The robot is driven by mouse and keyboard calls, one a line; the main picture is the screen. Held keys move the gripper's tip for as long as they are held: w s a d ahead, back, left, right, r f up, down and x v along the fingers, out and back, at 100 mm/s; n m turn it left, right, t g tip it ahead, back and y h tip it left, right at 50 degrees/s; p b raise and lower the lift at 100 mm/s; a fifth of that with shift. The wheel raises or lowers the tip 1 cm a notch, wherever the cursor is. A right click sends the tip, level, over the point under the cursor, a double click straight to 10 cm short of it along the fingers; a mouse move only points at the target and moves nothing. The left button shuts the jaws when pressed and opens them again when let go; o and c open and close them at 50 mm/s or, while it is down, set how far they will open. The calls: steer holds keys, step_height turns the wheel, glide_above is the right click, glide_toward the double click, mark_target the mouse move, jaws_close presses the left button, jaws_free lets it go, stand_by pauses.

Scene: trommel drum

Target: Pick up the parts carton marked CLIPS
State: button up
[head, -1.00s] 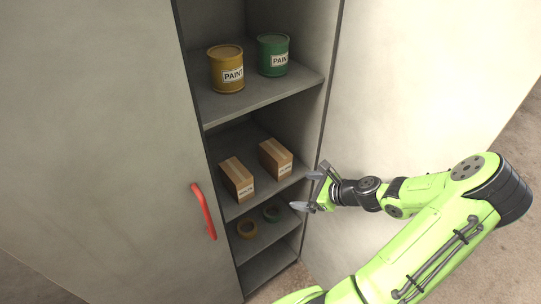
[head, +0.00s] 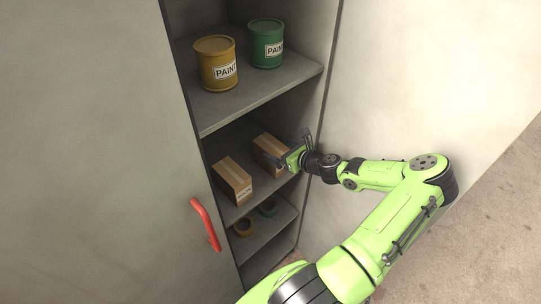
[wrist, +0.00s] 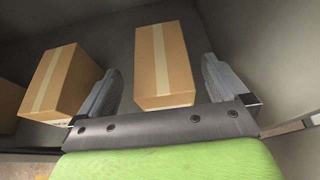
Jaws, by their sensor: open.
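The right carton (head: 267,148) is partly hidden by my gripper (head: 291,151) in the head view. The left carton (head: 233,178) stands apart from it with a small label too blurred to read. In the wrist view, my gripper (wrist: 160,98) is open, with one finger on each side of the right carton (wrist: 163,62). Gaps show between the fingers and its sides. The left carton (wrist: 62,80) lies beyond the left finger. I cannot read which carton says CLIPS.
The shelf above holds a yellow paint can (head: 217,65) and a green paint can (head: 266,45). Tape rolls (head: 244,226) lie on the shelf below. A door with a red handle (head: 206,224) is at the left; the cabinet's right wall is close to my gripper.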

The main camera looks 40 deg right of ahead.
mark_target(276, 148)
steer(key=x, duration=0.5)
